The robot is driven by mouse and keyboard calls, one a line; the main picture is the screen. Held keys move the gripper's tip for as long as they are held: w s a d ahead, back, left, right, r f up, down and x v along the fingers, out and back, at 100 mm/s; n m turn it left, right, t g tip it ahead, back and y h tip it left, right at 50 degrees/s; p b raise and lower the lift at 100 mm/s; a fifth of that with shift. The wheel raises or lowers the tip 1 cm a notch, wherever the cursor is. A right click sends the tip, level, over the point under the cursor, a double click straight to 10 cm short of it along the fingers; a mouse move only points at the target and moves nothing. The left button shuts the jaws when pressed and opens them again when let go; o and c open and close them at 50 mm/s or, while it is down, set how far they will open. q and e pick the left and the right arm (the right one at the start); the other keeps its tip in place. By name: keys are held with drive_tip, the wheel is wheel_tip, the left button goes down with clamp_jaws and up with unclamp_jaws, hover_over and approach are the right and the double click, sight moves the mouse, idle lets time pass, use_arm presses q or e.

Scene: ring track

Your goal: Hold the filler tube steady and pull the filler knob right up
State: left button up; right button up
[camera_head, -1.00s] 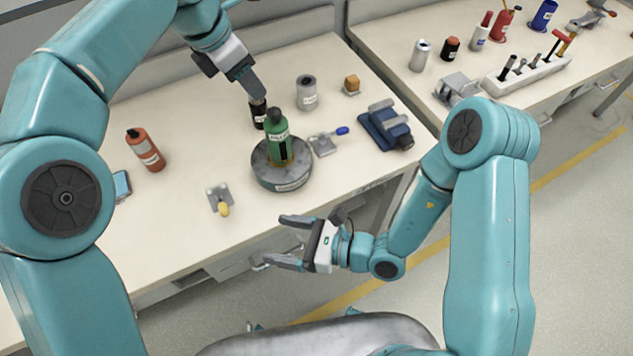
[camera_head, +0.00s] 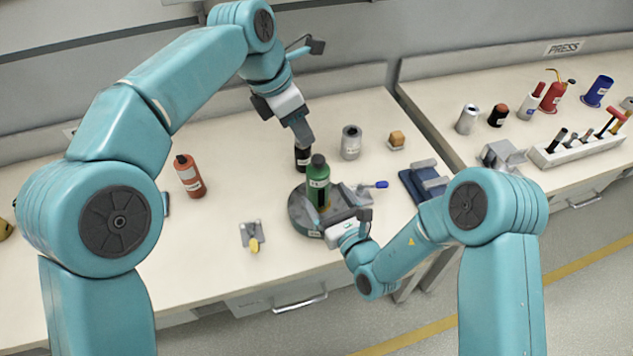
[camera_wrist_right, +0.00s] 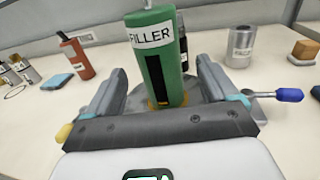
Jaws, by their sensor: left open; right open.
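The filler tube (camera_head: 318,188) is a green upright cylinder standing on a round grey base (camera_head: 297,212). Its dark slot and FILLER label show in the right wrist view (camera_wrist_right: 162,65). My right gripper (camera_head: 338,205) is open, low at the tube, with one finger on each side and visible gaps in the wrist view. My left gripper (camera_head: 304,142) is open and points down behind the knob, above a black bottle; its fingers overlap in view.
The black bottle (camera_head: 302,158) stands close behind the tube. The bench front left is mostly clear.

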drive_tip(key=x, duration=0.6)
drive_tip(key=shift+w+a, duration=0.1)
